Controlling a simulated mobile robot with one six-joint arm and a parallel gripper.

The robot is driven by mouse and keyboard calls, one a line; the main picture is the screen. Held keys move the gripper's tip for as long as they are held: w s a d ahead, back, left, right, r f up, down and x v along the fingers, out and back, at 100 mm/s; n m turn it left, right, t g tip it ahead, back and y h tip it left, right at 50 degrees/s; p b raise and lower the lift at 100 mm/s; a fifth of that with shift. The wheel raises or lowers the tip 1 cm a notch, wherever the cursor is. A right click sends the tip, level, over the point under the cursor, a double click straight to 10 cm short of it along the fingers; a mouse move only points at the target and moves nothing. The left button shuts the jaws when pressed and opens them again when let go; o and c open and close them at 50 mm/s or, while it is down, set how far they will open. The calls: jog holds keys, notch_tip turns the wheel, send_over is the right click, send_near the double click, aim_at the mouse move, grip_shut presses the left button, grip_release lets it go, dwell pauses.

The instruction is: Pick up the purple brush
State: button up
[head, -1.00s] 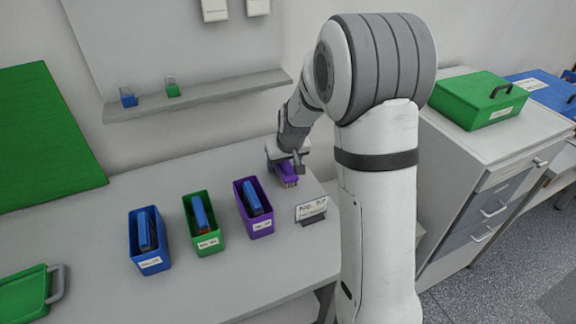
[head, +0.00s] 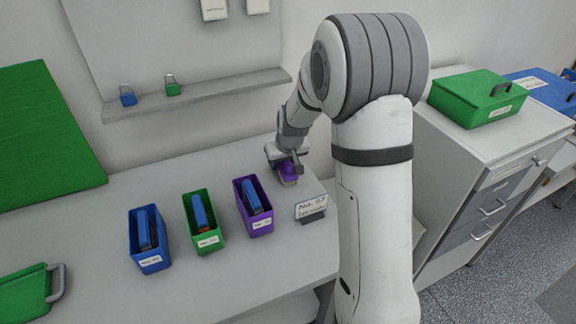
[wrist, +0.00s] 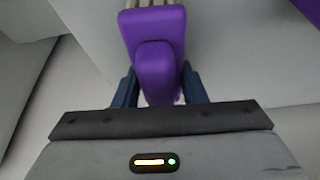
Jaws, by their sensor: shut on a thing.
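The purple brush (wrist: 153,35) fills the upper middle of the wrist view, its pale bristles at the top edge. My gripper (wrist: 160,88) is shut on it, with a dark blue finger on each side of the purple handle. In the head view my gripper (head: 290,168) and the brush (head: 288,180) are at the back right of the grey bench, behind the purple bin. My gripper hides part of the brush there. I cannot tell whether the brush touches the bench.
A purple bin (head: 262,228), a green bin (head: 211,241) and a blue bin (head: 152,262) stand in a row on the bench, each holding blue items. A sign (head: 311,208) stands near the right edge. A shelf (head: 200,103) is on the wall behind.

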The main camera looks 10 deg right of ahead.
notch_tip(320, 180, up, 10)
jog(key=shift+b, duration=0.3)
jog(key=o, duration=0.5)
jog(key=c, duration=0.3)
jog(key=shift+c, duration=0.2)
